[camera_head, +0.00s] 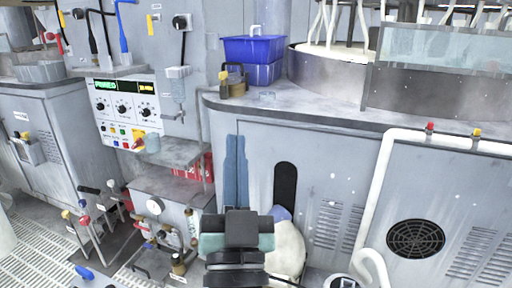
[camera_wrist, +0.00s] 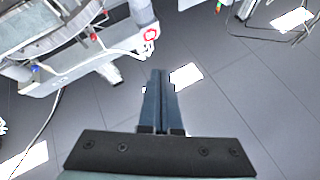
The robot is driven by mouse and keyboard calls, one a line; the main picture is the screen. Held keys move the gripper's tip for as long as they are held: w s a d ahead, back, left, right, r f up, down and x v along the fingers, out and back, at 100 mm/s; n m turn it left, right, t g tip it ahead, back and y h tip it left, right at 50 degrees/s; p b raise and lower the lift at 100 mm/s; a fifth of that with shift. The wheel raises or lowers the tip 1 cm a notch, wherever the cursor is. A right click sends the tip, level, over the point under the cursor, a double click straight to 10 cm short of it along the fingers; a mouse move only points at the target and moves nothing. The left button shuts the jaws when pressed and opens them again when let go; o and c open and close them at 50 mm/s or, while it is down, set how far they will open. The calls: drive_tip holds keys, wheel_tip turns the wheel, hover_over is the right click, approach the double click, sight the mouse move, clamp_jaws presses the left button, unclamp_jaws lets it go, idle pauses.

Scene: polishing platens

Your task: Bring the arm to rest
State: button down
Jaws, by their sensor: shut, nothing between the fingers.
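My gripper (camera_head: 236,140) shows low in the middle of the head view. Its two blue-grey fingers point up the picture from a dark mount, in front of the grey cabinet. In the wrist view my gripper (camera_wrist: 160,73) has its fingers together with nothing between them. Grey tiled floor lies behind the fingertips there. Most of my arm is hidden in both views.
In the head view, a grey cabinet (camera_head: 265,150) carries a blue bin (camera_head: 252,48) and a round metal basin (camera_head: 325,68). A control panel (camera_head: 123,108) and several valves stand left. The wrist view shows white equipment (camera_wrist: 75,75) upper left and open floor (camera_wrist: 225,110).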

drive_tip(key=s+d+r+n+t, duration=0.1)
drive_tip(key=s+r, duration=0.3)
drive_tip(key=r, duration=0.3)
drive_tip(key=s+d+r+t+h, duration=0.1)
drive_tip(key=s+r, duration=0.3)
drive_tip(key=r, duration=0.3)
drive_tip(key=s+d+r+n+t, duration=0.1)
drive_tip(key=s+r, duration=0.3)
drive_tip(key=r, duration=0.3)
wheel_tip(320, 180, up, 28)
drive_tip(key=w+p, duration=0.1)
drive_tip(key=p, duration=2.8)
drive_tip(key=shift+a+g, duration=0.2)
drive_tip(key=shift+g, duration=0.1)
